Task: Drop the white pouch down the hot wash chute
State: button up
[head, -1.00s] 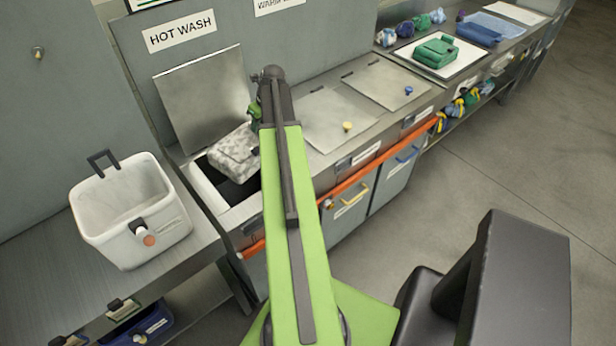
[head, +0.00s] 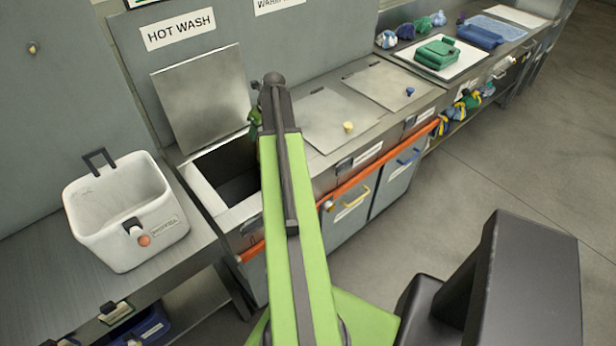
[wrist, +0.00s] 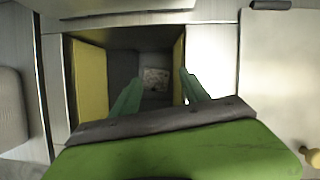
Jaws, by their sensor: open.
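The hot wash chute (head: 203,188) is open under the HOT WASH sign (head: 179,29). Its lid (head: 203,97) stands raised behind the opening. In the head view the chute mouth looks dark and empty. In the wrist view a small mottled grey-white shape, which looks like the white pouch (wrist: 155,79), lies deep inside the chute. My gripper (wrist: 158,92) is over the opening with its two green fingers apart and nothing between them. In the head view it is mostly hidden behind my arm.
A white bin (head: 165,235) stands on the left bench. Two closed lids (head: 380,83) with knobs lie right of the chute. An orange rail (head: 385,158) runs along the counter front. A green bag (head: 437,52) lies on a white board farther back. The floor at right is clear.

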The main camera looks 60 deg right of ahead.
jog(key=p+v, duration=1.6)
jog(key=v, duration=0.1)
jog(key=shift+r, duration=0.25)
